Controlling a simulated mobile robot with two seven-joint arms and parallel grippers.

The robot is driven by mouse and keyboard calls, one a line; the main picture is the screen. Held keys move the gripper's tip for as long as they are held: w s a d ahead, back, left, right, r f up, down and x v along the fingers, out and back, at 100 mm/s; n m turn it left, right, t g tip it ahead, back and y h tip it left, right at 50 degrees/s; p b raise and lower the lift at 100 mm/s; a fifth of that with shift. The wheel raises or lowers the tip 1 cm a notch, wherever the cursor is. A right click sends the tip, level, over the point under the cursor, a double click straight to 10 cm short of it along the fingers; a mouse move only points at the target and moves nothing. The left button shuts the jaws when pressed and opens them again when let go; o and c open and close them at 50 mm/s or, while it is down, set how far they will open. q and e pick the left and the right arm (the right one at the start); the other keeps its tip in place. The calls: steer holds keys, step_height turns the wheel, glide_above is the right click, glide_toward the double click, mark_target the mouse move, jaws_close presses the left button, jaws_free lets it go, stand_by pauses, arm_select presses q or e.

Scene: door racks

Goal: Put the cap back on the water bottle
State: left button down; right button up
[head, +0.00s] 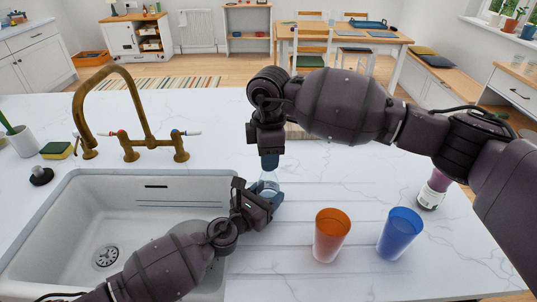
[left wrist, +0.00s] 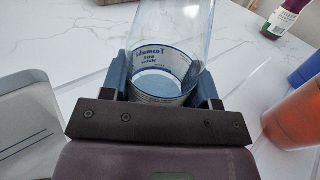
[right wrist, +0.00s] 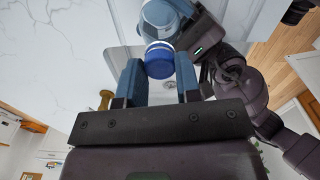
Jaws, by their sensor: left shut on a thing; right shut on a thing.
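The clear water bottle (left wrist: 168,40), with a printed label band near its base, stands upright by the sink. My left gripper (head: 266,193) is shut around its lower part, one finger on each side in the left wrist view. My right gripper (head: 269,160) points down from above, directly over the bottle. In the right wrist view it is shut on the blue cap (right wrist: 159,58), which lies between its fingertips. The cap is right at the bottle's top end (right wrist: 160,18). I cannot tell whether it is seated on the neck.
An orange cup (head: 331,236) and a blue cup (head: 400,234) stand on the counter to the right of the bottle. A purple bottle (head: 432,190) stands farther right. The white sink (head: 60,205) and brass tap (head: 130,145) are at the left.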

steer(key=m, duration=0.4)
steer(key=o, duration=0.9)
steer(key=shift+r, duration=0.1)
steer(key=shift+r, duration=2.2)
steer(key=shift+c, duration=0.3)
